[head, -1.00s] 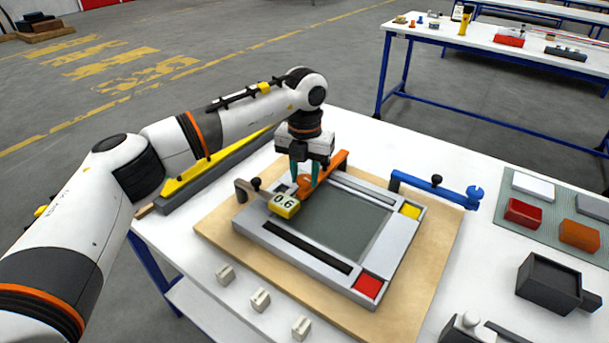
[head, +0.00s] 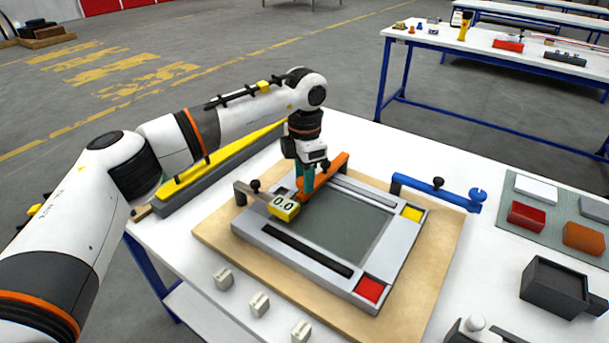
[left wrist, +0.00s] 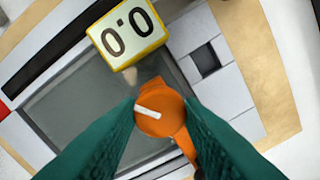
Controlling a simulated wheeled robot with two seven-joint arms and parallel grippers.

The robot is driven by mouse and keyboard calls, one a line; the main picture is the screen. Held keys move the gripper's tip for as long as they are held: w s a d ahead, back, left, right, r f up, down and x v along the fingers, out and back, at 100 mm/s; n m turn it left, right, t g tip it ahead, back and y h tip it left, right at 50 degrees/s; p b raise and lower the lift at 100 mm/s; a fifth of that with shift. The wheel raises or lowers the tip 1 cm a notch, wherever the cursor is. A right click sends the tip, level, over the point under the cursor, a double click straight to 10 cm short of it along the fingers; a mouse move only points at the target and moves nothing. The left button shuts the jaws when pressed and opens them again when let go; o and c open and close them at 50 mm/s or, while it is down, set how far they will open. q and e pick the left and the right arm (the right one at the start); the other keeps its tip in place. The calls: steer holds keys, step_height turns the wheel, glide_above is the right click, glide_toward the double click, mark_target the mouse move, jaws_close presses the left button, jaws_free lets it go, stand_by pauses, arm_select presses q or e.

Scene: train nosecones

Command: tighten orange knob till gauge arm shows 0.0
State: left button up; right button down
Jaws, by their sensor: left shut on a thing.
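The orange knob (left wrist: 160,108) has a white mark on top and sits between the green fingers of my left gripper (left wrist: 162,118) in the left wrist view. My left gripper also shows in the head view (head: 304,190), shut on the knob, which it mostly hides there. The yellow gauge display (left wrist: 127,34) reads 0.0, and it reads 0.0 in the head view (head: 284,207) too. The gauge arm (head: 248,193) is grey-brown with a black knob. An orange arm (head: 330,172) runs from the knob toward the back right. My right gripper is not in view.
A grey frame (head: 290,251) with a dark panel, a yellow square and a red square lies on a wooden board (head: 436,285). A blue clamp arm (head: 438,192) stands at the right. Several small light blocks (head: 260,303) sit at the front. A mat (head: 545,217) holds coloured blocks at the right.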

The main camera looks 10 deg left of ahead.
arm_select(q)
steer(key=shift+r+m, duration=0.1)
steer(key=shift+m, duration=0.4)
steer(key=o, duration=1)
step_height(320, 180, up, 12)
steer(key=b, duration=0.1)
